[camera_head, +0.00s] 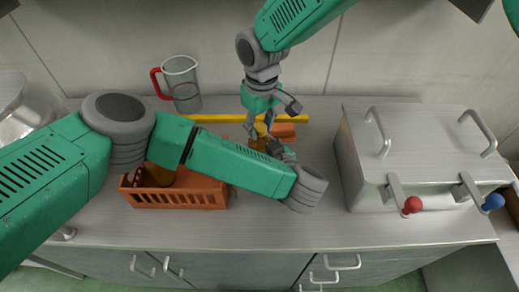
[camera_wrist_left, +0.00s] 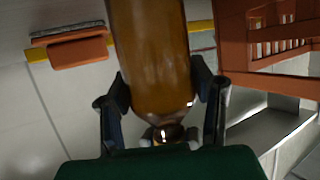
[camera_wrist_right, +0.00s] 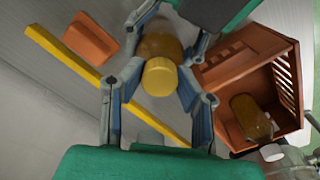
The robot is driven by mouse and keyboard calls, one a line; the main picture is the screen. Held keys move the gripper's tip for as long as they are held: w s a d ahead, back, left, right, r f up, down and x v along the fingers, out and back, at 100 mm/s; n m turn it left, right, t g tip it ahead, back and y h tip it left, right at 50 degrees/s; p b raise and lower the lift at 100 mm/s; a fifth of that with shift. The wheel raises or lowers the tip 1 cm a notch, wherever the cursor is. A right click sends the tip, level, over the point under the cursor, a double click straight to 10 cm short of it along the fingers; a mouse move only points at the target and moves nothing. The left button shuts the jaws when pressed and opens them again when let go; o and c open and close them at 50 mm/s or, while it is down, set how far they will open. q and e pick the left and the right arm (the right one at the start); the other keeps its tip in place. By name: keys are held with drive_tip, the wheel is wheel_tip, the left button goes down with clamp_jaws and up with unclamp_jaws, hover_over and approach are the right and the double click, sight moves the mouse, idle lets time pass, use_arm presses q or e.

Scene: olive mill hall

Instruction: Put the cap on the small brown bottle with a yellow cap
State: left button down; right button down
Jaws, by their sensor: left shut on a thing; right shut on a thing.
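The small brown bottle (camera_wrist_left: 150,60) is shut in my left gripper (camera_wrist_left: 163,105), whose fingers grip its sides; its amber body also shows in the head view (camera_head: 258,141). The yellow cap (camera_wrist_right: 160,77) is between the fingers of my right gripper (camera_wrist_right: 155,95), which is shut on it. In the right wrist view the cap lies in line with the bottle (camera_wrist_right: 158,47), over its upper end. I cannot tell whether cap and bottle touch. In the head view the right gripper (camera_head: 264,125) comes from above and the left gripper (camera_head: 277,150) is just below it.
An orange crate (camera_head: 180,196) with a brown bottle (camera_wrist_right: 252,117) inside stands under my left arm. A yellow bar (camera_head: 215,118) and an orange block (camera_head: 284,131) lie behind the grippers. A jug with a red handle (camera_head: 183,85) stands at the back, a metal tank (camera_head: 410,140) at right.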

drive_tip(key=c, duration=1.2)
unclamp_jaws()
drive_tip(key=shift+w, duration=0.1)
drive_tip(key=shift+r, duration=0.1)
drive_tip(key=shift+d+r, duration=0.1)
drive_tip(key=shift+r, duration=2.1)
drive_tip(key=shift+c, duration=0.4)
